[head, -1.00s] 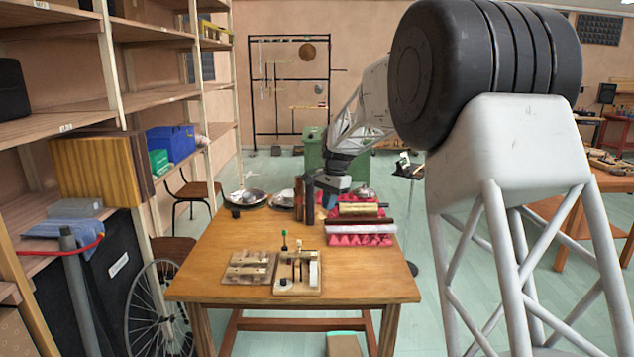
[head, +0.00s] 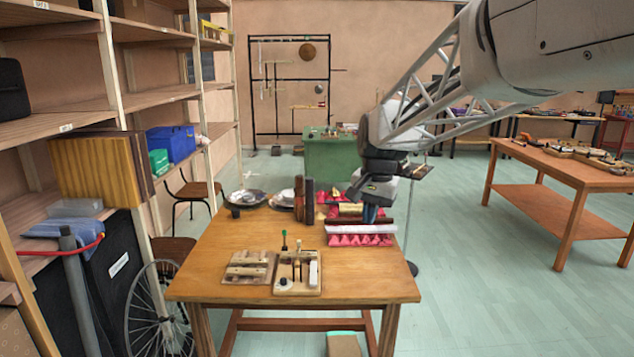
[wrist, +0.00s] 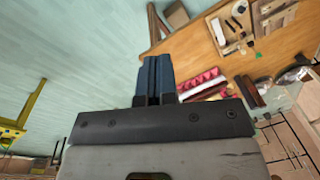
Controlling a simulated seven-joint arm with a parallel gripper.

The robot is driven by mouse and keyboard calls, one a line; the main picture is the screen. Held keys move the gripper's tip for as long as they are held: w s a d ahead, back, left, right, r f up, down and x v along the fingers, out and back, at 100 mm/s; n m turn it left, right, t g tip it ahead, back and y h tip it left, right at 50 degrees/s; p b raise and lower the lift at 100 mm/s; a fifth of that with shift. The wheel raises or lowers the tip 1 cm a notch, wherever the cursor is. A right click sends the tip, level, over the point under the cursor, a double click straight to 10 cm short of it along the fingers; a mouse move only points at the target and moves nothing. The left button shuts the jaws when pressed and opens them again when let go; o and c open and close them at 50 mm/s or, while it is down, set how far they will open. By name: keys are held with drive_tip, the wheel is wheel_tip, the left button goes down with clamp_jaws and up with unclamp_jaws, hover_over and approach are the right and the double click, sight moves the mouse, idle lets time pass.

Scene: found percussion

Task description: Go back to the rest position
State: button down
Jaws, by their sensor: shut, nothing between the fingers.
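The gripper hides part of the bars lying on the holder. I cannot tell its exact height above them.
Two wooden boards with small parts, a left one (head: 248,268) and a right one (head: 312,280), lie near the table's front. Dark upright tubes (head: 309,200) and metal bowls (head: 245,197) stand at the back. A shelf (head: 85,120) rises on the left. The floor right of the table is open.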

drive_tip(key=s+d+f+n, duration=0.1)
drive_tip(key=s+d+f, duration=0.1)
drive_tip(key=s, duration=0.9)
drive_tip(key=s+d+f+n+t, duration=0.1)
drive_tip(key=s+d+f+n, duration=0.1)
drive_tip(key=s, duration=1)
drive_tip(key=s+d+f+n+t+h, duration=0.1)
drive_tip(key=s+d+f, duration=0.1)
drive_tip(key=s, duration=0.9)
drive_tip(key=shift+s+d+f+n, duration=0.3)
drive_tip(key=shift+d+f+n, duration=0.1)
drive_tip(key=shift+f, duration=0.5)
drive_tip(key=c, duration=1.8)
unclamp_jaws()
